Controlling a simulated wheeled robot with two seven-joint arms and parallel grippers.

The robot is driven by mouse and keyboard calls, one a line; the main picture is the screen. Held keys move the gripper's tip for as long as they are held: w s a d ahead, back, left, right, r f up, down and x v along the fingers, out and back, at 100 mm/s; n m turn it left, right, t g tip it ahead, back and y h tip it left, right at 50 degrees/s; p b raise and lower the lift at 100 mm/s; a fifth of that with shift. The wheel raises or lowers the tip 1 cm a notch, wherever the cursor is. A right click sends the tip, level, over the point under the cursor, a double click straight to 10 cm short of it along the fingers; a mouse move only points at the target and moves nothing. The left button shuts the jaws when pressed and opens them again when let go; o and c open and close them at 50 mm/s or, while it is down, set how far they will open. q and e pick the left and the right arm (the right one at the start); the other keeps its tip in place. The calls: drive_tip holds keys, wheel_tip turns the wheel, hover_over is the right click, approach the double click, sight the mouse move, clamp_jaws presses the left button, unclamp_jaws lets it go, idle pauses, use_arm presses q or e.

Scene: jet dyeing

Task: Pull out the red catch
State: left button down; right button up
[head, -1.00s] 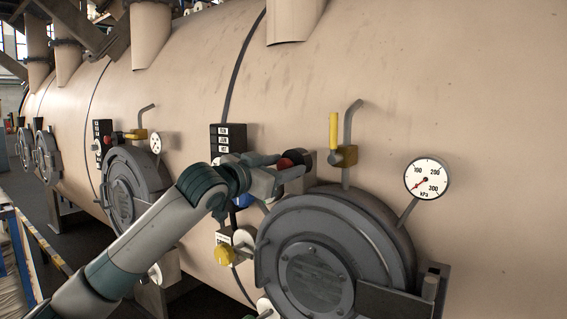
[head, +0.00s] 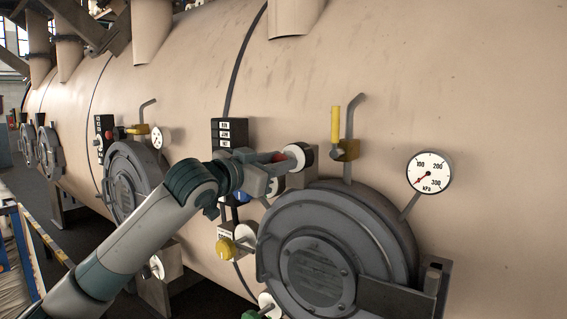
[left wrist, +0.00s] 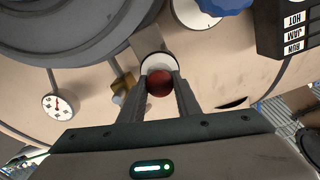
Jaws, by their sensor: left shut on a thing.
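The red catch (left wrist: 160,84) is a round red knob in front of a white disc (left wrist: 158,62). In the left wrist view it sits between the two fingers of my left gripper (left wrist: 152,92), which is shut on it. In the head view the catch (head: 279,157) shows as a small red patch at the fingertips of my left gripper (head: 275,168). A dark cylinder with a white face (head: 298,156) stands just right of it, above the round grey door (head: 325,265). The fingers partly hide the catch. My right gripper is not in view.
A black label panel (head: 230,133) is behind the gripper. A yellow-handled valve (head: 335,125) and a pressure gauge (head: 429,172) stand to the right. A yellow knob (head: 226,249) is below. The beige vessel wall (head: 470,80) is clear at upper right.

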use_arm(q)
drive_tip(key=shift+f, duration=0.1)
drive_tip(key=c, duration=1.3)
unclamp_jaws()
drive_tip(key=shift+s+a, duration=0.2)
drive_tip(key=shift+s, duration=0.05)
drive_tip(key=b+v, duration=0.5)
drive_tip(key=v, duration=1.2)
drive_tip(key=shift+s+b, duration=0.15)
drive_tip(key=shift+b, duration=0.2)
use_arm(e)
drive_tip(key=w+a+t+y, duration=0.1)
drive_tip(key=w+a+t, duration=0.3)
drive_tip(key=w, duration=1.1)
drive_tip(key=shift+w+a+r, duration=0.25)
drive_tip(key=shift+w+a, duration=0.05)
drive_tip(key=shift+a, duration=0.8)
use_arm(q)
drive_tip(key=shift+a, duration=0.1)
